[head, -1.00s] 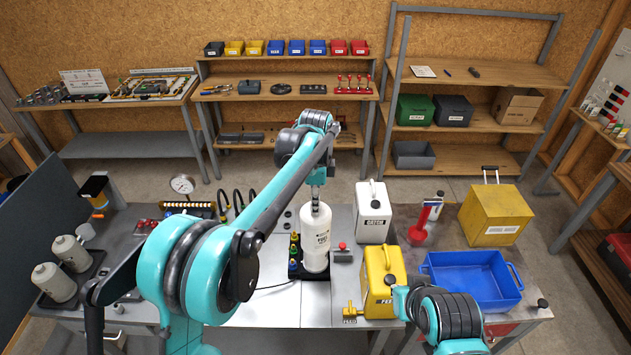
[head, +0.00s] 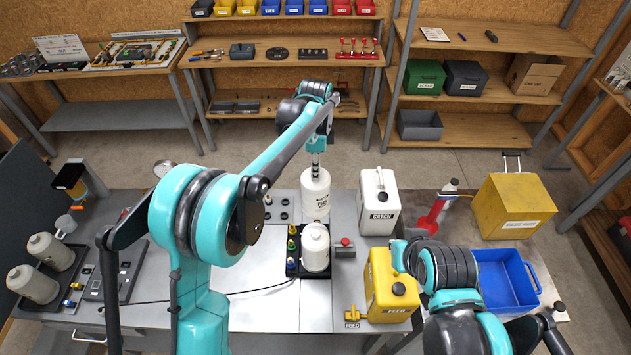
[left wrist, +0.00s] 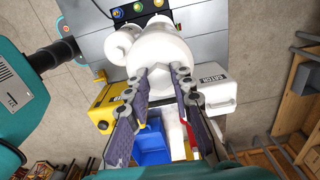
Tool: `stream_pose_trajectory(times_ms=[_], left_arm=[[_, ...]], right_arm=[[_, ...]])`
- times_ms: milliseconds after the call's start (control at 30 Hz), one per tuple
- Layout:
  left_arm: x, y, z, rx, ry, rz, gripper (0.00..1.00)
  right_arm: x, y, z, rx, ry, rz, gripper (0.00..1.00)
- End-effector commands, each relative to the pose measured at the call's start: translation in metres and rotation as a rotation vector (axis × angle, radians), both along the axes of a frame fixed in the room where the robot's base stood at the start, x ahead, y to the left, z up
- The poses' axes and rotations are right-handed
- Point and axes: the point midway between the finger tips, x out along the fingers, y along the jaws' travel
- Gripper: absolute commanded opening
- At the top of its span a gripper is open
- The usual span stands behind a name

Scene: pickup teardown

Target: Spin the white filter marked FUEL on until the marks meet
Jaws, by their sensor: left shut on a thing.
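My left gripper (head: 316,166) is shut on the white filter marked FUEL (head: 316,200), gripping its top and holding it upright. In the left wrist view the filter (left wrist: 160,52) sits at the fingertips (left wrist: 172,72). A second white cylinder (head: 315,250) stands on the black stand (head: 300,272), just in front of the held filter in the picture; it also shows in the left wrist view (left wrist: 122,38). The held filter's underside and any alignment marks cannot be made out.
Coloured fittings (head: 292,245) line the stand's left. The bench's front middle is clear.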

Motion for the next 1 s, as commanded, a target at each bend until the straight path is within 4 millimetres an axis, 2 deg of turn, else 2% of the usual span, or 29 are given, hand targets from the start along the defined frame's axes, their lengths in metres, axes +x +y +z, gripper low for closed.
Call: stream_pose_trajectory(times_ms=[300,467,767,1000], left_arm=[[0.000,0.000,-0.055,0.000,0.000,0.000,0.00],[-0.001,0.000,-0.078,0.000,0.000,0.000,0.00],[-0.002,0.001,-0.096,0.000,0.000,0.000,0.00],[-0.002,0.001,-0.120,0.000,0.000,0.000,0.00]], right_arm=[[0.000,0.000,-0.017,0.000,0.000,0.000,0.00],[0.000,0.000,-0.024,0.000,0.000,0.000,0.00],[0.000,0.000,-0.029,0.000,0.000,0.000,0.00],[0.000,0.000,-0.041,0.000,0.000,0.000,0.00]])
